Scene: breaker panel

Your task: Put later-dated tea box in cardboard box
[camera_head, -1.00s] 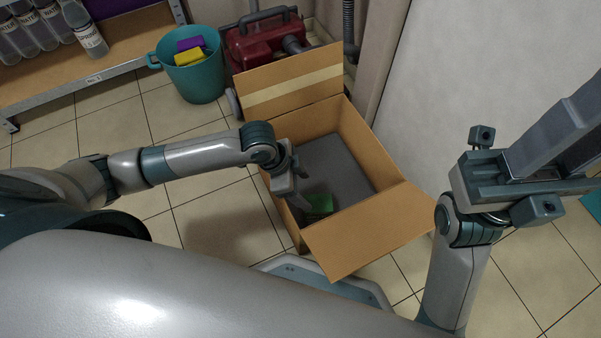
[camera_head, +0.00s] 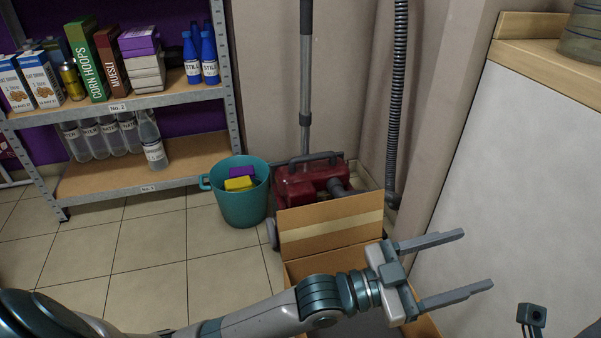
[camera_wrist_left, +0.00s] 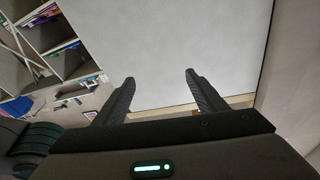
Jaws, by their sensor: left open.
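The cardboard box (camera_head: 332,222) stands open on the floor at the bottom middle of the head view, its back flap raised. My left arm covers most of its opening, and its inside is mostly hidden. My left gripper (camera_head: 477,260) is open and empty, with its fingers spread towards the right above the box's right side. The left wrist view shows its two fingers (camera_wrist_left: 160,92) apart with nothing between them. Part of my right gripper (camera_head: 532,316) shows at the lower right; its fingers are out of view. No tea box or date can be made out now.
A shelf (camera_head: 150,101) with cartons, boxes and bottles stands at the back left. A teal bucket (camera_head: 243,207) and a red vacuum cleaner (camera_head: 305,187) stand behind the box. A white cabinet (camera_head: 505,180) is at the right. The tiled floor at left is clear.

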